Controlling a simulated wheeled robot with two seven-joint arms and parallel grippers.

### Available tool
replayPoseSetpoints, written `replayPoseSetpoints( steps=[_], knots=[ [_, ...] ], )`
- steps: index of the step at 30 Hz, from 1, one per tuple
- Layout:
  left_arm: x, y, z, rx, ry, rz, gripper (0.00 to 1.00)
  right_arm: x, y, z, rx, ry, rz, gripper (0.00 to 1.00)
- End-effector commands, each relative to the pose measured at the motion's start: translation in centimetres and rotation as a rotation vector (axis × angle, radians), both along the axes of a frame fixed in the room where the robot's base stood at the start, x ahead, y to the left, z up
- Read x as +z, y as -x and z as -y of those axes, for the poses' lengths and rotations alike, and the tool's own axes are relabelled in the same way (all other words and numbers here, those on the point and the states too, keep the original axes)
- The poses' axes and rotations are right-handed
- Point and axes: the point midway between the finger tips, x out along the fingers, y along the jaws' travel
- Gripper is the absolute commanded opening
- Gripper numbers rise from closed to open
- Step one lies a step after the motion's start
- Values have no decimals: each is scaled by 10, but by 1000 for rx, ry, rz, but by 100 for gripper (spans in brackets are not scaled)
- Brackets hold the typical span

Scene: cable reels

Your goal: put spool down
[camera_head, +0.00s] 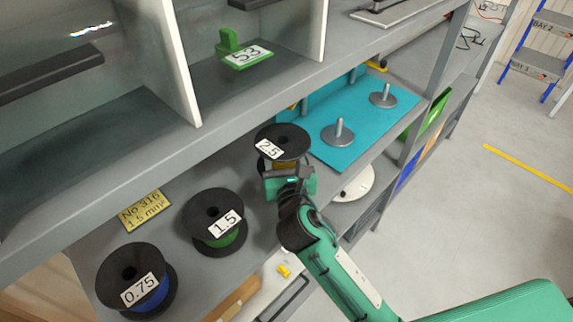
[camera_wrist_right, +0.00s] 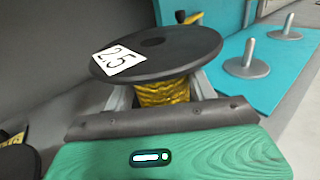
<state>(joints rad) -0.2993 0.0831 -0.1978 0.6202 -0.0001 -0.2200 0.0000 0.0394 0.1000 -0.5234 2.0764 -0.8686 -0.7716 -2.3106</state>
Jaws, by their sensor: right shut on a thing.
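A black spool labelled 2.5 with yellow cable (camera_head: 284,141) is upright at the middle shelf, left of the teal mat. My right gripper (camera_head: 286,172) is shut on it, and the right wrist view shows the jaws on either side of the yellow winding (camera_wrist_right: 163,91) below the top flange. Whether the spool's lower flange touches the shelf is hidden. The teal mat (camera_head: 352,155) bears two metal discs with upright pegs, a near one (camera_head: 339,134) and a far one (camera_head: 383,97), both empty. My left gripper is not in view.
A spool labelled 1.5 (camera_head: 215,220) and a spool labelled 0.75 (camera_head: 136,281) stand to the left on the same shelf (camera_head: 183,185). A yellow sign (camera_head: 145,210) is behind them. The upper shelf edge (camera_head: 230,112) overhangs. A white disc (camera_head: 355,184) lies lower down.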

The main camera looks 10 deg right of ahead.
Motion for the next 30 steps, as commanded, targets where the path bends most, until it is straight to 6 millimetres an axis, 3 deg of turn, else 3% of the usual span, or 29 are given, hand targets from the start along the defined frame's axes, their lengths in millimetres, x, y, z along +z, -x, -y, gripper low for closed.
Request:
replayPoseSetpoints(
  steps=[9,30],
  knots=[
    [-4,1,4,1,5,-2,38,-37,0,0,0,0,-1,11],
    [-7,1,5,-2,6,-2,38,-48,0,0,0,0,1,11]
  ],
)
